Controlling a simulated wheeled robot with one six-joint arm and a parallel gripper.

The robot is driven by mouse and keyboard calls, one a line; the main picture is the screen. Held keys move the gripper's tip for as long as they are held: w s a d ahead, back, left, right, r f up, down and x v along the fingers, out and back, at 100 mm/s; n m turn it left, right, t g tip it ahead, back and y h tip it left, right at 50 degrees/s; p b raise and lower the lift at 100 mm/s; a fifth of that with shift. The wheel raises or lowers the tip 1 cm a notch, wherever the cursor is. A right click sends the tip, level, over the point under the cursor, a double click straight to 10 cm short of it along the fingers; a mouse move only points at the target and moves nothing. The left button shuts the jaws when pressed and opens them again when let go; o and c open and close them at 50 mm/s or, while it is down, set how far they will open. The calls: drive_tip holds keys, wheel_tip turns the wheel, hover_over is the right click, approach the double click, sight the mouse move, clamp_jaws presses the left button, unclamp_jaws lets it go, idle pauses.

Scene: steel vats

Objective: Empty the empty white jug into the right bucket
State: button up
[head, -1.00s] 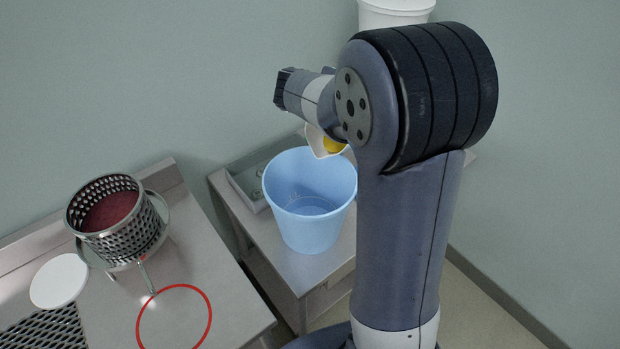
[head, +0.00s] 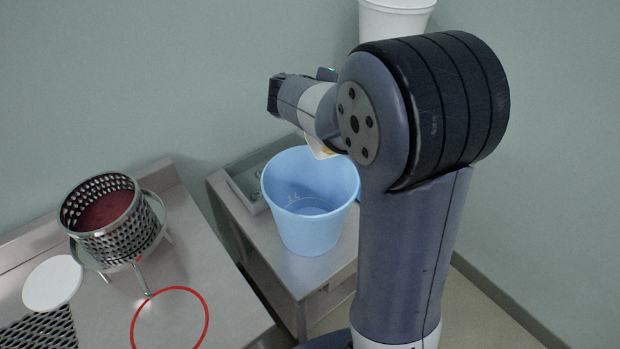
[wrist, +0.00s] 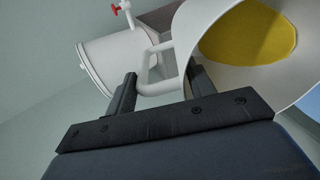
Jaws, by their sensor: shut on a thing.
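The white jug (wrist: 282,78) has a yellow mass inside it, seen through its open mouth in the wrist view. My gripper (wrist: 160,80) is shut on the jug's handle, with one dark finger on each side. In the head view only a small part of the jug (head: 319,150) shows below my wrist, just above the back rim of a light-blue bucket (head: 308,235). The bucket stands on a steel side table and shows volume marks inside. A white bucket (head: 396,18) stands behind my arm, mostly hidden. My fingers are hidden in the head view.
A steel bench (head: 225,308) at the left bears a perforated basket (head: 100,235) with dark red contents, a white disc (head: 52,283) and a red ring mark (head: 206,320). A grey tray (head: 240,190) lies beside the blue bucket. A white vessel with a red tap (wrist: 110,60) shows behind the jug.

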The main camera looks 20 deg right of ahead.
drive_tip(key=shift+s+a+t+h+b, duration=0.55)
drive_tip(key=shift+a+b, duration=0.25)
drive_tip(key=shift+b, duration=1.2)
idle(1.8)
drive_tip(key=shift+t+h, duration=0.55)
drive_tip(key=shift+h, duration=0.3)
drive_tip(key=shift+b+v, duration=2)
drive_tip(key=shift+b, duration=1.05)
idle(0.3)
